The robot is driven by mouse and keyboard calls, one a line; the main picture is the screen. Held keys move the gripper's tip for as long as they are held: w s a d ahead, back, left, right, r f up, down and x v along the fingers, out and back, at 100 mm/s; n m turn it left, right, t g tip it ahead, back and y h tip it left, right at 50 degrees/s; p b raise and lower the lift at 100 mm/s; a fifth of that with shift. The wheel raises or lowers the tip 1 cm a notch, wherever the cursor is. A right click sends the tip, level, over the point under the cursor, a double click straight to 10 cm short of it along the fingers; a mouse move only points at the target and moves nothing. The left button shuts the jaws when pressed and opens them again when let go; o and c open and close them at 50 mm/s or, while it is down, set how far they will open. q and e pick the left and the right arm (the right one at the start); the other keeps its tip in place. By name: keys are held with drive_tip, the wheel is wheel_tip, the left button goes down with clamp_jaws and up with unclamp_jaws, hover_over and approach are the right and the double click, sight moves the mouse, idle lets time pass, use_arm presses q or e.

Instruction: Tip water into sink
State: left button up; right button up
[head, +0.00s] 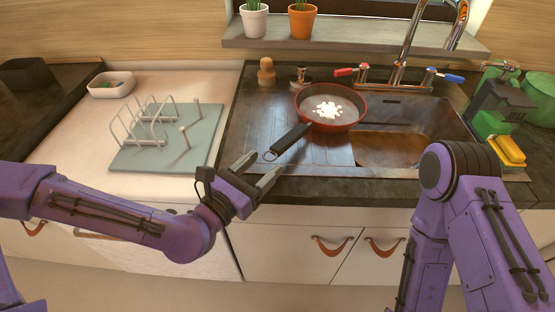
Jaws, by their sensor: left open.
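A red pan (310,107) with a dark handle (289,142) sits at the sink's back left, its handle pointing toward the front left. A bright white patch shows inside the pan; I cannot tell whether it is water glare or contents. The sink basin (390,150) lies to the right of the pan and in front of it, and the pan's right side seems to overlap its edge. My right gripper is out of view; only my right arm shows.
The tap (398,72) with red and blue levers stands behind the basin. A dish rack (165,140) is on the left counter with a small white bowl (110,85). Green bottles (541,95) and a yellow sponge (507,150) stand at the right. Potted plants (302,22) line the shelf.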

sight(284, 147)
use_arm(q)
drive_tip(key=shift+w+d+f+b, duration=0.15)
drive_tip(key=shift+f+b, duration=0.3)
drive_tip(key=shift+b, duration=0.35)
drive_tip(key=shift+w+d+r+p, duration=0.15)
drive_tip(key=shift+d+r+p, duration=0.05)
drive_tip(key=shift+r+p, duration=0.2)
drive_tip(key=shift+w+d+r+p, duration=0.15)
drive_tip(key=shift+r+p, duration=0.15)
drive_tip(key=shift+r, duration=0.05)
drive_tip(key=p+x, duration=0.1)
drive_tip(key=x, duration=0.5)
drive_tip(key=shift+w+d+f, duration=0.15)
drive_tip(key=shift+w+d, duration=0.1)
drive_tip(key=shift+w, duration=0.05)
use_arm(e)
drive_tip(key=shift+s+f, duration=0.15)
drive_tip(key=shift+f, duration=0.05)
use_arm(q)
clamp_jaws()
